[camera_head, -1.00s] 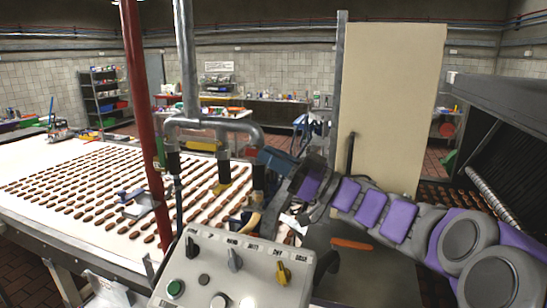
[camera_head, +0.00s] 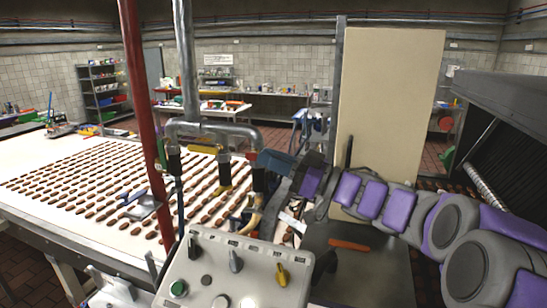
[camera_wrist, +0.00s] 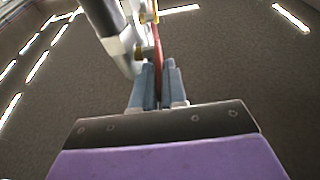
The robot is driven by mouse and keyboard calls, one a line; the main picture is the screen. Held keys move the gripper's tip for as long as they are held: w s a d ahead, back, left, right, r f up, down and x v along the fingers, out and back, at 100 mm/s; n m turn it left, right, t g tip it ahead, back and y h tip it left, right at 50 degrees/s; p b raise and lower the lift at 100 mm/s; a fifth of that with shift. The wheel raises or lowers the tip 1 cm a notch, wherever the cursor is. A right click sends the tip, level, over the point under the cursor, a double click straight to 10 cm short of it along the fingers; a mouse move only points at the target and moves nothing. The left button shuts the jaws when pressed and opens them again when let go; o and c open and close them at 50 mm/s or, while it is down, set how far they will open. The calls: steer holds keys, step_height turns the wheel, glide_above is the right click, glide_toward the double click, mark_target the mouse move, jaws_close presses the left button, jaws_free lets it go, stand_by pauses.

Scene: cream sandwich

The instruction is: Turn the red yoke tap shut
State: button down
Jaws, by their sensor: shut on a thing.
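The red yoke tap (camera_wrist: 158,50) shows in the wrist view as a thin red handle edge-on between my two blue fingers. My gripper (camera_wrist: 160,80) is shut on it, one finger on each side. A pale pipe fitting and brass-coloured parts sit just above it. In the head view, my gripper (camera_head: 262,160) reaches the right-hand end of the grey pipe manifold (camera_head: 215,128) from the right. The tap is mostly hidden there by my fingers, so its turn angle cannot be read.
A control panel (camera_head: 240,268) with knobs stands in front, below the pipes. A red post (camera_head: 143,110) stands at left. A conveyor (camera_head: 60,170) with rows of brown pieces lies behind. A cream board (camera_head: 390,110) stands behind my arm.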

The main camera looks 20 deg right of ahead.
steer(key=c, duration=1.3)
jaws_free()
steer(key=shift+w, duration=0.25)
steer(key=shift+o, duration=0.2)
steer(key=shift+s, duration=0.1)
steer(key=b+v, duration=0.2)
steer(key=v, duration=1.5)
steer(key=shift+d, duration=0.2)
